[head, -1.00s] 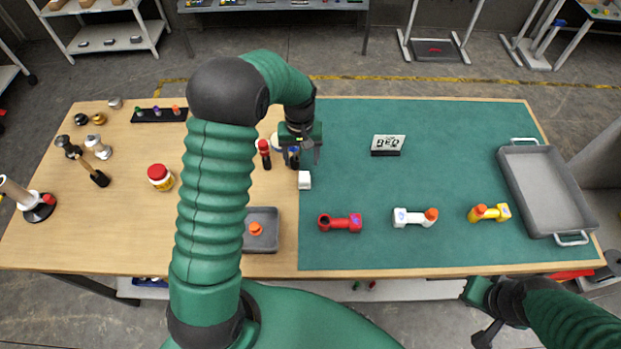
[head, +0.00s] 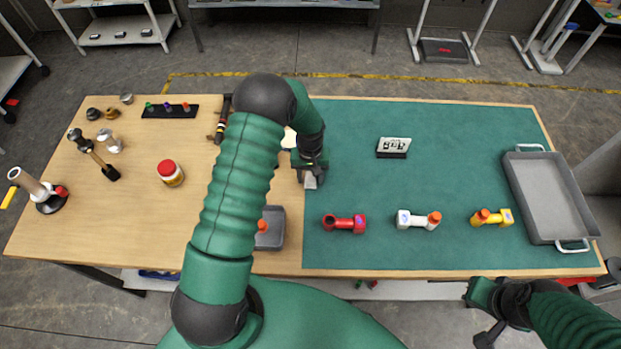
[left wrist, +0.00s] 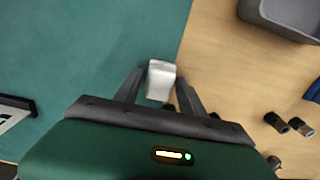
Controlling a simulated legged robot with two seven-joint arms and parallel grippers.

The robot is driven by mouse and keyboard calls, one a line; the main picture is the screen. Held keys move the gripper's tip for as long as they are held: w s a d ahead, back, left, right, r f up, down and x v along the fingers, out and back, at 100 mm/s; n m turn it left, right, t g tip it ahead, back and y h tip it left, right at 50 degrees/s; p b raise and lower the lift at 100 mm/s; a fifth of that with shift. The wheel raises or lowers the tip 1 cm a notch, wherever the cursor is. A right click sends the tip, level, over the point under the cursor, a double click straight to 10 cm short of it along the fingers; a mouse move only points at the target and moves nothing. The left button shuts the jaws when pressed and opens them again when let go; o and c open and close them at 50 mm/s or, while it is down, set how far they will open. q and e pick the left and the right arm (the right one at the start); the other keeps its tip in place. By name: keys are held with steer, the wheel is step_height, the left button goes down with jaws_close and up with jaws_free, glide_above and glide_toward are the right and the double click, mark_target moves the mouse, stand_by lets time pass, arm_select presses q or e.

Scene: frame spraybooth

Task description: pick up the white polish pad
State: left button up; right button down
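The white polish pad (left wrist: 160,80) is a small white block lying at the left edge of the green mat, by the bare wood. In the left wrist view it sits between the tips of my left gripper (left wrist: 155,85), whose fingers stand apart with a gap beside the pad. In the head view the left gripper (head: 311,183) is over the pad and hides most of it. I cannot tell how high the fingertips are above the mat. My right gripper (head: 480,318) is at the table's front edge, far from the pad; its fingers are not clear.
A grey tray (head: 274,214) is at the table's front, partly behind my left arm. Red (head: 344,223), white (head: 418,220) and yellow (head: 492,217) parts lie on the mat. A sign (head: 393,147) stands behind them. A large grey tray (head: 553,200) is at the right.

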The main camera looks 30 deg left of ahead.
mark_target(311, 177)
arm_select(q)
jaws_close()
steer(key=shift+r, duration=0.1)
steer(key=shift+r+b, duration=0.35)
steer(key=shift+r, duration=0.3)
steer(key=shift+s+d+r+b, duration=0.1)
steer(key=shift+r+b, duration=0.15)
steer(key=shift+r, duration=0.25)
steer(key=shift+s+d+r+b, duration=0.1)
steer(key=shift+r+b, duration=0.1)
steer(key=shift+r, duration=0.3)
steer(key=s+d+b, duration=0.1)
steer(key=s+d, duration=0.1)
steer(key=s, duration=0.2)
steer(key=s+d+r+b, duration=0.1)
steer(key=s+d, duration=0.2)
steer(key=s, duration=0.2)
steer(key=s+d, duration=0.3)
steer(key=s, duration=0.1)
steer(key=shift+s+r+b, duration=0.2)
steer(key=shift+r+b, duration=0.1)
steer(key=shift+b, duration=0.1)
